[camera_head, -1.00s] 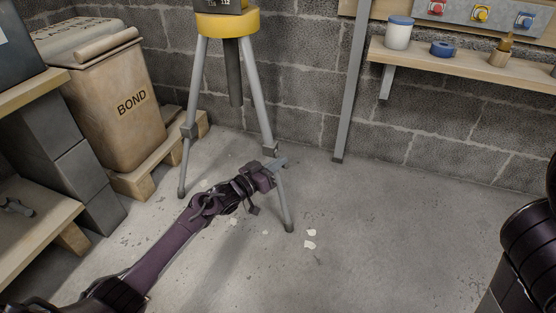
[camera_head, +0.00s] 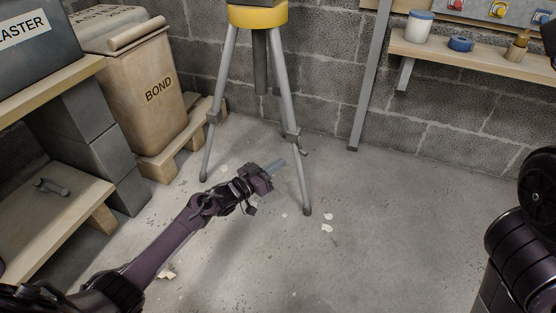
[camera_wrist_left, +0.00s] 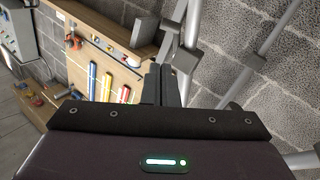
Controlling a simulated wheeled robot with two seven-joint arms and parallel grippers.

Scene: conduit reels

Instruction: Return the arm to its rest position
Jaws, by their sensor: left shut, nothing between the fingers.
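My left arm reaches in from the lower left of the head view. Its left gripper (camera_head: 277,165) is over the concrete floor, in front of the tripod (camera_head: 296,140) and between its legs in the picture. The fingers are shut with nothing between them. In the left wrist view the shut fingers (camera_wrist_left: 161,85) point ahead past the gripper body. My right arm shows only in part at the right edge of the head view; its gripper is out of the picture.
A BOND bag (camera_head: 150,90) stands on a wooden pallet (camera_head: 170,160) at the left. A wooden shelf unit (camera_head: 50,85) is left of it. A wall shelf (camera_head: 470,60) holds a white jar (camera_head: 418,27) and blue tape (camera_head: 461,44). The floor (camera_head: 400,220) at centre right is clear.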

